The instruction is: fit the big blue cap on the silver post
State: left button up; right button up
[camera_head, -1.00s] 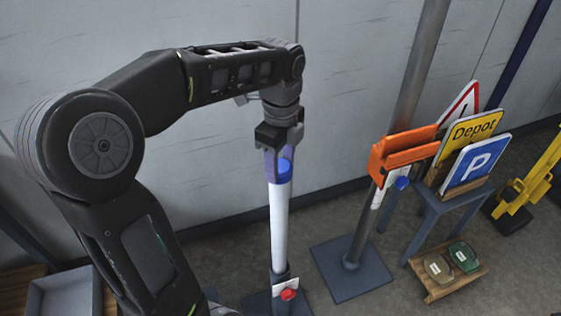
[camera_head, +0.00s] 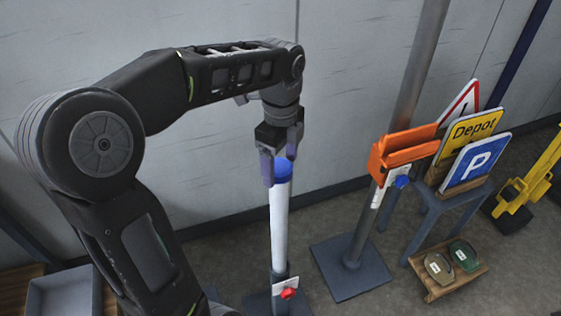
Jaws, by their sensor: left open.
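The blue cap (camera_head: 284,171) sits on the top end of the pale silver-white post (camera_head: 280,225), which stands upright. My left gripper (camera_head: 279,169) is open at the post's top, its fingers apart beside the cap. The near finger partly overlaps the cap's left edge in the picture; I cannot tell whether it touches. The cap looks level, but how far down it sits cannot be told. My right gripper is not in view.
A white plate with a red knob (camera_head: 288,294) is low on the post. To the right stand another post with an orange holder (camera_head: 402,152) and a stand with several signs (camera_head: 478,160). A wooden tray (camera_head: 452,283) lies on the floor. A wall rises behind.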

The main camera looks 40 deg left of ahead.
aim_at(281, 166)
pick_arm(q)
jog(key=shift+r, duration=0.25)
notch_tip(281, 166, up, 7)
jog(key=shift+f+p, duration=0.15)
jog(key=shift+p, duration=0.9)
jog(key=shift+r+p, duration=0.35)
jog(key=shift+f, duration=0.1)
